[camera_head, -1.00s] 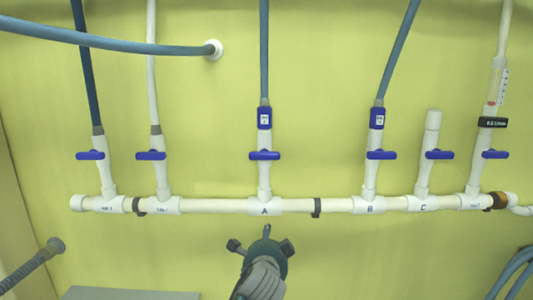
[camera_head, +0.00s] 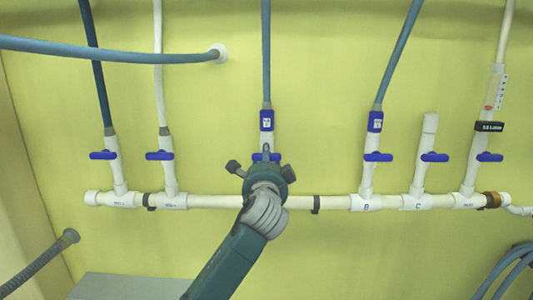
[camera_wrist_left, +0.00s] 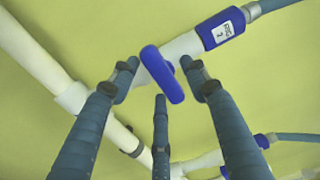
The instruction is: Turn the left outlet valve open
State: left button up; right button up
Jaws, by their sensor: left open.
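Several blue valve handles sit on white branch pipes along a white manifold (camera_head: 330,202) on the wall. The third handle from the left (camera_head: 277,157), below a blue labelled fitting (camera_head: 266,121), is partly hidden by my left gripper (camera_head: 266,160). In the left wrist view that blue handle (camera_wrist_left: 162,74) lies crosswise to its pipe. My left gripper's three fingers (camera_wrist_left: 160,86) are spread around the handle in that view, open and not closed on it. Whether any finger touches it, I cannot tell. My right gripper is out of view.
Two handles (camera_head: 103,155) (camera_head: 160,155) are to the left, and several to the right, all crosswise. A blue-grey hose (camera_head: 120,56) crosses the upper left. A grey corrugated hose (camera_head: 40,262) is at lower left, coiled hoses (camera_head: 508,270) at lower right. The wall below the manifold is mostly clear.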

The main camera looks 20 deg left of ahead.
pick_arm(q)
jog(key=shift+x, duration=0.85)
jog(key=c, duration=1.1)
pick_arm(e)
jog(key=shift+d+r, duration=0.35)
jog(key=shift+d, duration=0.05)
